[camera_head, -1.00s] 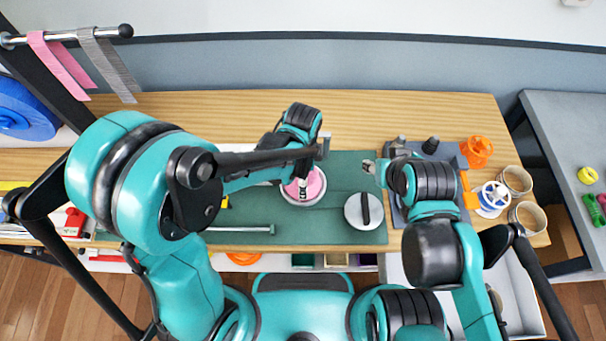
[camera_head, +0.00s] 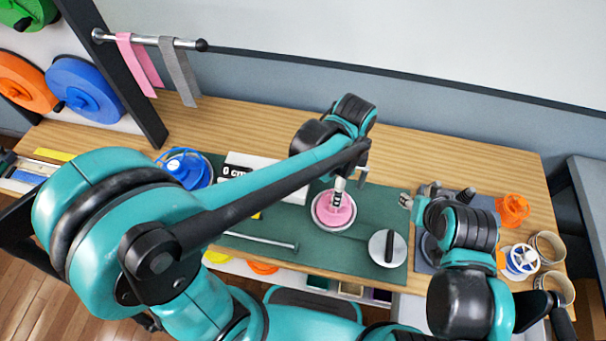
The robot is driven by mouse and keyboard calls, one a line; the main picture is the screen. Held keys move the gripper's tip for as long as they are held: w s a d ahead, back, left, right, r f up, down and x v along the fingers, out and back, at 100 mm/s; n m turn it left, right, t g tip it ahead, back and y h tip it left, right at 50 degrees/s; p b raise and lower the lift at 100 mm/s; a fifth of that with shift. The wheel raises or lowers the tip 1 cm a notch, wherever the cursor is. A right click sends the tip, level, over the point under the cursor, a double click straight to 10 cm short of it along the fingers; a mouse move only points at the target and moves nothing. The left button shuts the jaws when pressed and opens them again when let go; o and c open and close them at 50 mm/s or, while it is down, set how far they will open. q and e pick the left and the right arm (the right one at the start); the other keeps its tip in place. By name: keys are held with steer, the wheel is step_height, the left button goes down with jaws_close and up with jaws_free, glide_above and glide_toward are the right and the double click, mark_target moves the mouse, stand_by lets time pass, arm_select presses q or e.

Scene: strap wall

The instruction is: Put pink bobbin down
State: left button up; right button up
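The pink bobbin (camera_head: 328,217) is on a round pale base on the green mat, near the middle of the bench. A grey upright piece with dark marks rises from its centre. My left gripper (camera_head: 340,185) is at the bobbin's centre, partly hidden under my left forearm. I cannot tell whether its fingers touch or grip the bobbin. My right gripper (camera_head: 406,201) is to the right of the bobbin, beside the dark grey tray, apart from the bobbin. Its finger opening is not clear.
A silver disc with a black handle (camera_head: 388,248) lies right of the bobbin on the green mat (camera_head: 290,222). A metal rod (camera_head: 262,241) lies at front left. A blue spool (camera_head: 184,168), orange spool (camera_head: 513,210) and cardboard rings (camera_head: 549,247) stand around.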

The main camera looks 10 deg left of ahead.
arm_select(q)
steer(key=s+a+r+n+t, duration=0.2)
steer(key=a+r+n+t, duration=0.1)
steer(key=a+n, duration=0.6)
steer(key=s+a+r+n+t, duration=0.3)
steer(key=a+n+t, duration=0.1)
steer(key=a+n, duration=0.5)
steer(key=shift+r, duration=0.25)
steer(key=shift+d+f, duration=0.1)
